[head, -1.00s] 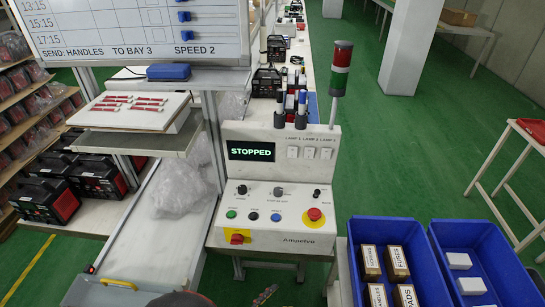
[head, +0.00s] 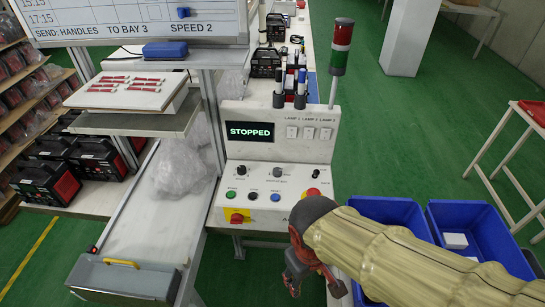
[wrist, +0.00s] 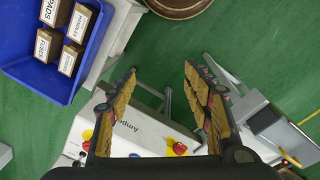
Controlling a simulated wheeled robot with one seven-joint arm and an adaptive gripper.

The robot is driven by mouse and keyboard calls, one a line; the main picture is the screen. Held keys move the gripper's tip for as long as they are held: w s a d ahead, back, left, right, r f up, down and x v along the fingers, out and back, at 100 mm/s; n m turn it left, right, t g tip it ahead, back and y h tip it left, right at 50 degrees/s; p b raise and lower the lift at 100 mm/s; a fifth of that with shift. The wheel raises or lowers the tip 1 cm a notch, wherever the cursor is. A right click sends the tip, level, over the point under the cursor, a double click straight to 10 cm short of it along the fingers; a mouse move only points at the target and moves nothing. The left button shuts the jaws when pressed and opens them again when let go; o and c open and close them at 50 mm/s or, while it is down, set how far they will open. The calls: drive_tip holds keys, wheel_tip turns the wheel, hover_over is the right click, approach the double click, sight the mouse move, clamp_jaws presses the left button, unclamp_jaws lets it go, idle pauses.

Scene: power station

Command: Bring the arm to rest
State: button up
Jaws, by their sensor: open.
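My arm, in a pale ribbed sleeve, reaches in from the right in the head view. My gripper (head: 315,284) hangs at its end, in front of the control panel's lower right side and left of the blue bins. In the wrist view my gripper (wrist: 160,72) has its two fingers, with tan pads, spread apart. Nothing is between them except the view of the floor and the panel beyond. The control panel (head: 252,205) has a screen (head: 249,131) reading STOPPED. Its red knob (head: 312,193) is partly hidden behind my arm.
Blue bins (head: 442,209) stand at right, partly covered by my arm; one (wrist: 23,66) holds several labelled boxes in the wrist view. A grey case (head: 122,280) with a yellow handle is at lower left. Green floor (head: 400,135) is open beyond the bins.

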drive_tip(key=w+d+r+m+t, duration=0.1)
drive_tip(key=d+r+m+t, duration=0.3)
drive_tip(key=d+r, duration=0.7)
drive_tip(key=shift+w+r+m+t+y, duration=0.15)
drive_tip(key=shift+r+m+t+y, duration=0.2)
drive_tip(key=shift+r+m, duration=0.7)
drive_tip(key=shift+f, duration=0.2)
idle(0.6)
